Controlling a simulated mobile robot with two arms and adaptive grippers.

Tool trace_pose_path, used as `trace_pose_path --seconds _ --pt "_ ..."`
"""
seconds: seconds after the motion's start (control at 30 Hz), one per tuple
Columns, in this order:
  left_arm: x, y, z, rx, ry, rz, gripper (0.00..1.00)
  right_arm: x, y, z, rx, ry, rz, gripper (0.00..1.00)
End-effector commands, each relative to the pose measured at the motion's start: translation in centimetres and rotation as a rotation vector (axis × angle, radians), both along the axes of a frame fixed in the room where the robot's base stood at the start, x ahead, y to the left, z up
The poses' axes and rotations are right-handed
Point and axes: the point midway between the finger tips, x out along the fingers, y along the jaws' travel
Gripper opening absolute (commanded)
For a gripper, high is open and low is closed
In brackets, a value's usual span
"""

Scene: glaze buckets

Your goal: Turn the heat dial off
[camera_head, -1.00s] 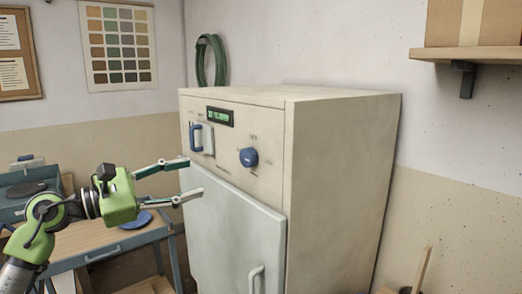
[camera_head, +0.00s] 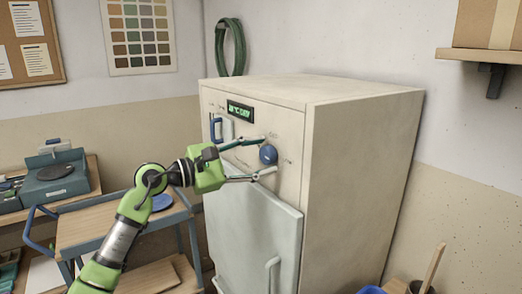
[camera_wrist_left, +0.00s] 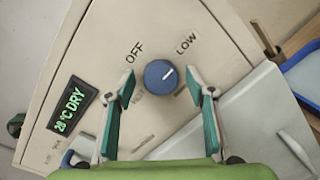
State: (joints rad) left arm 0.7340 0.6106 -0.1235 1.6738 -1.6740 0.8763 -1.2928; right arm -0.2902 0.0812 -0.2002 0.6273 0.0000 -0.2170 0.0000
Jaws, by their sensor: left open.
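The blue round heat dial (camera_head: 268,154) sits on the front panel of the cream cabinet (camera_head: 340,150). In the left wrist view the dial (camera_wrist_left: 158,76) has a white mark at its upper right, on the side of the LOW label. The OFF label (camera_wrist_left: 133,52) is at the upper left of the dial. Other labels are partly hidden by the fingers. My left gripper (camera_head: 267,156) is open, with one finger on each side of the dial. In the left wrist view its fingertips (camera_wrist_left: 160,80) show gaps to the dial. My right gripper is not in view.
A green-lit display (camera_head: 240,111) and a blue handle (camera_head: 216,129) are left of the dial. The cabinet's door (camera_head: 250,225) is below it. A wooden-topped cart (camera_head: 90,232) stands at the left, and a shelf (camera_head: 490,56) hangs at the right.

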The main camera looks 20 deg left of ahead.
Motion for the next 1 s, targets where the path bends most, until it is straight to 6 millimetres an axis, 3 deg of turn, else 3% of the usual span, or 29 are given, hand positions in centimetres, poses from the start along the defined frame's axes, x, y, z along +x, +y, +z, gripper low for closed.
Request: trace_pose_path --seconds 0.33,0.37,0.5,1.0 --pt "0.4 -0.4 -0.1 0.001 0.001 0.0 0.5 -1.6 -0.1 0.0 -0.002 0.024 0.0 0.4" --pt "0.4 -0.4 -0.1 0.001 0.001 0.0 0.47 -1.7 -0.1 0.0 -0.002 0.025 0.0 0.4" --pt "0.4 -0.4 -0.1 0.001 0.001 0.0 0.11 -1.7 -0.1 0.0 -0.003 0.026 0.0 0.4" --pt "0.4 -0.3 -0.1 -0.068 0.056 0.0 0.11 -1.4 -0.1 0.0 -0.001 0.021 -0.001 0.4"
